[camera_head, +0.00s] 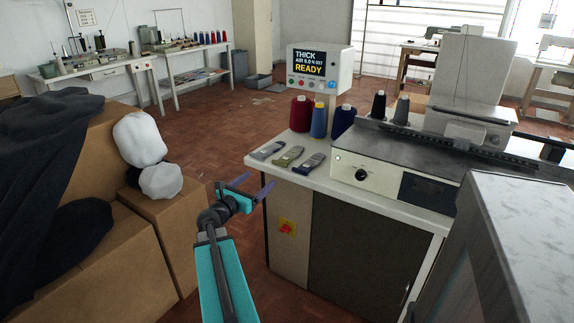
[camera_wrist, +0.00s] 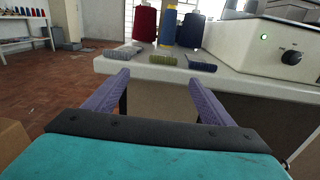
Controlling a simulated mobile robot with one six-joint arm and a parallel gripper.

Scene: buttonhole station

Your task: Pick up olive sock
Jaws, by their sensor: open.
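The olive sock (camera_head: 288,157) lies flat on the left end of the white table top, between a grey sock (camera_head: 267,150) on its left and a dark blue sock (camera_head: 308,163) on its right. In the wrist view the olive sock (camera_wrist: 176,60) shows just past the table's near edge, centred between my fingers. My gripper (camera_head: 259,187) is open and empty, with two purple fingers. It is in front of the table's left edge, apart from the socks. In the wrist view my gripper (camera_wrist: 160,85) points toward the table.
Thread cones, a red one (camera_head: 301,113) among them, stand behind the socks. A display (camera_head: 310,64) reads "THICK" and "READY". A machine (camera_head: 390,165) stands right of the socks. Cardboard boxes (camera_head: 120,250) with dark and white fabric are at left. The floor between is clear.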

